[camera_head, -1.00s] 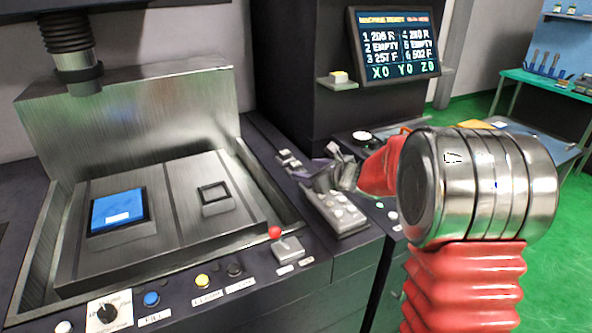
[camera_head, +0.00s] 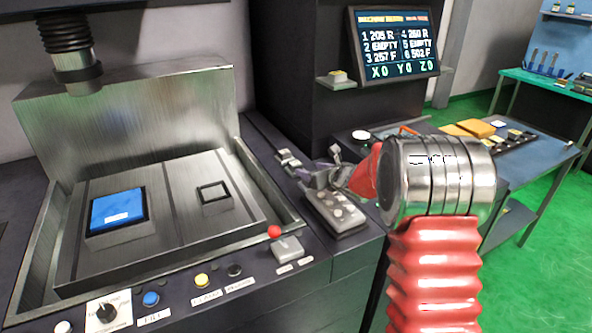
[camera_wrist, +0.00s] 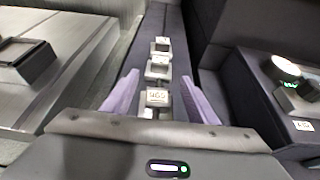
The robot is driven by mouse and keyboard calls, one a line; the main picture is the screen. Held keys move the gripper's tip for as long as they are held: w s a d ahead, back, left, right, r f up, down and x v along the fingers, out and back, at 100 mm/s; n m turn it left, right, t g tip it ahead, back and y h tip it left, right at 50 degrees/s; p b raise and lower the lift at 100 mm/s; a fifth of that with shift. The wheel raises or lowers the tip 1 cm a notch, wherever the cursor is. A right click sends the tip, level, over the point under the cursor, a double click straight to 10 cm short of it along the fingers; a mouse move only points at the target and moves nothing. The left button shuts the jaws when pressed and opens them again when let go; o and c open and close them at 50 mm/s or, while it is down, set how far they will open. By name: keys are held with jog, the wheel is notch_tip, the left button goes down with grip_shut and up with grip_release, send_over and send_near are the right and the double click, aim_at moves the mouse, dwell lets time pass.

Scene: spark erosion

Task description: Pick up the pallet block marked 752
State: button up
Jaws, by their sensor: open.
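Three small pale metal blocks stand in a row on the dark ledge in the wrist view: a near block (camera_wrist: 157,97) with a printed label, a middle block (camera_wrist: 157,68) and a far block (camera_wrist: 161,46). The near label is blurred, so I cannot tell whether it reads 752. My gripper (camera_wrist: 159,92) is open, its purple fingers to the left and right of the near block, with nothing gripped. In the head view my gripper (camera_head: 306,174) is over the ledge right of the machine tank, close to the small blocks (camera_head: 287,157).
The machine tank (camera_head: 243,190) with a blue block (camera_head: 118,211) lies left. A red-knobbed joystick (camera_head: 285,245) sits on the front panel. A bench (camera_head: 540,160) with yellow items (camera_head: 478,128) stands right.

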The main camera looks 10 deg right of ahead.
aim_at(299, 167)
jog(key=shift+x, duration=2.65)
jog(key=shift+r, duration=0.1)
jog(key=shift+f+x, duration=0.15)
jog(key=shift+x, duration=0.85)
jog(key=shift+f+x, duration=0.15)
jog(key=shift+x, duration=0.8)
jog(key=shift+w+a+f, duration=0.1)
jog(key=shift+w+f, duration=0.1)
jog(key=shift+w, duration=0.3)
jog(key=shift+r, duration=0.1)
jog(key=c, duration=1.1)
